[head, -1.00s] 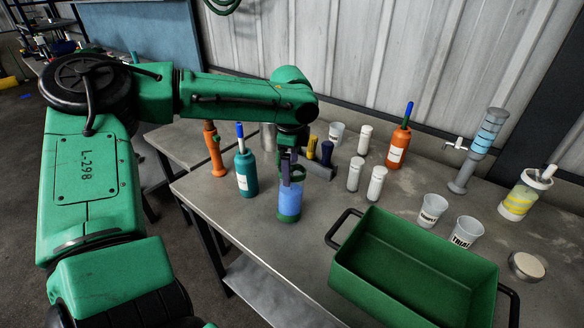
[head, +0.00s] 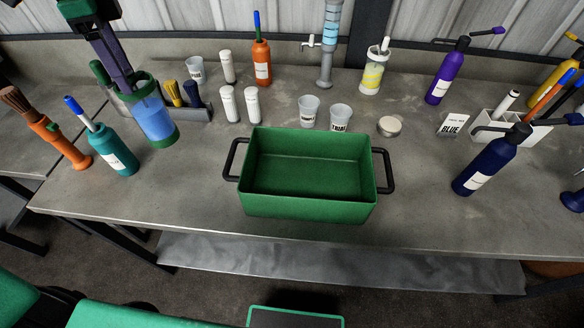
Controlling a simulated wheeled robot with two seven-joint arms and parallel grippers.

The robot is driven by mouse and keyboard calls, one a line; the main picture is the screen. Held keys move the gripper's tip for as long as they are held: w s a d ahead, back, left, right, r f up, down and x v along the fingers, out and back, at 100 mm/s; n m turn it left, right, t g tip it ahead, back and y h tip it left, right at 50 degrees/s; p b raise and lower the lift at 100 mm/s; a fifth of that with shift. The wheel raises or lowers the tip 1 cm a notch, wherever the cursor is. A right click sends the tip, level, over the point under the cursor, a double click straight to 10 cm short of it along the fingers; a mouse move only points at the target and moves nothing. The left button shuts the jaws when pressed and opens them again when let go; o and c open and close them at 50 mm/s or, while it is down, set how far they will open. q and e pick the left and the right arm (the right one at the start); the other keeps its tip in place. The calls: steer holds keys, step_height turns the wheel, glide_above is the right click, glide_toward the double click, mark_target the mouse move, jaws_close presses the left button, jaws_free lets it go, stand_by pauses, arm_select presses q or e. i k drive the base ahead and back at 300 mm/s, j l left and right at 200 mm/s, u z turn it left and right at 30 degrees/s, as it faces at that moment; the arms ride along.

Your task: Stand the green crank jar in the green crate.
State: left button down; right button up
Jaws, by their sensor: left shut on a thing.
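The green crank jar (head: 157,122) has a green top and base and a clear wall with blue contents. It is at the left of the head view, and its image is tilted. My left gripper (head: 130,88) comes down from the top left and is shut on the jar's upper part. The jar appears to hang a little above the table; the exact gap is hard to tell. The green crate (head: 308,205) stands empty on the table's middle front, with a dark handle at each end. It is right of the jar. My right gripper is out of view.
A teal bottle (head: 113,155) and an orange brush (head: 60,142) stand left of the jar. White bottles (head: 229,105) and cups (head: 309,110) stand behind the crate. A navy bottle (head: 487,165) stands to its right. The table between jar and crate is clear.

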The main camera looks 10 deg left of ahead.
mark_target(332, 187)
steer(key=k+l+z, duration=0.3)
steer(key=l+z, duration=0.1)
steer(key=z, duration=0.8)
steer(key=k, duration=0.05)
